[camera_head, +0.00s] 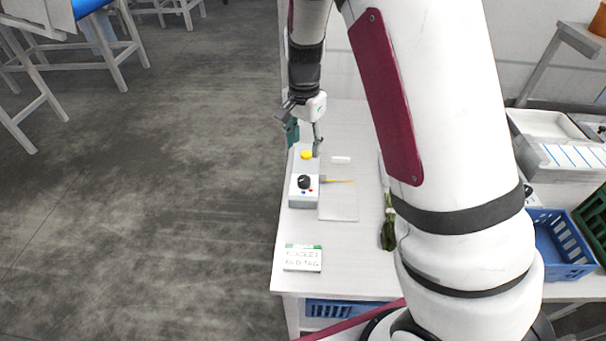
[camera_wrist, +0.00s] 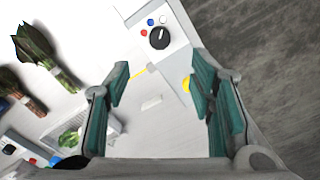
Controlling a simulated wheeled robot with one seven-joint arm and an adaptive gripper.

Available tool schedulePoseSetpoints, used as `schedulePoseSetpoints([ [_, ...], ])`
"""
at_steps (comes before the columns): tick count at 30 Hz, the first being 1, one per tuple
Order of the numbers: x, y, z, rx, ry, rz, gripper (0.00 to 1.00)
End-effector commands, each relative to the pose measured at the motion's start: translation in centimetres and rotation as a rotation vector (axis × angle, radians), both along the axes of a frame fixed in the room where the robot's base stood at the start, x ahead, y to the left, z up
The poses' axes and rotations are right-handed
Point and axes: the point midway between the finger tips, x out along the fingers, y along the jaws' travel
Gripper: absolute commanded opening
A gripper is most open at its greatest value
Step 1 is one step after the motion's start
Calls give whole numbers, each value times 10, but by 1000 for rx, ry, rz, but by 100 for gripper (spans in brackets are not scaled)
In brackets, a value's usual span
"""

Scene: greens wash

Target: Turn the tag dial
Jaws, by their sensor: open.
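The tag dial (camera_head: 304,182) is a black round knob on a small white box (camera_head: 304,199) with red and blue buttons, standing on the white table. In the wrist view the black dial (camera_wrist: 159,38) is at the top, beyond the fingertips, with a light pointer line on it. My gripper (camera_head: 304,138) is open and empty above the table, behind the dial box in the head view. In the wrist view its teal finger pads (camera_wrist: 165,90) are spread wide, with nothing between them. The dial is apart from the gripper.
A yellow round button (camera_head: 307,155) sits behind the dial box. A yellow stick (camera_head: 338,181) and a flat white plate (camera_head: 338,206) lie to its right. A green-edged label card (camera_head: 303,258) lies in front. Bundled greens (camera_head: 388,228) lie farther right, beside my arm. Blue crate (camera_head: 560,246) stands right.

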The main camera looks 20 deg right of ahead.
Motion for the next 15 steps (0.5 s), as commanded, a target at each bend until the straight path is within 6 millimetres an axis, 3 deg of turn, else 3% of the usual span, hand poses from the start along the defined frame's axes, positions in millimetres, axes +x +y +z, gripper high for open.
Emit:
schedulePoseSetpoints([
  [15, -2, -1, -96, 0, 4, 0, 50],
])
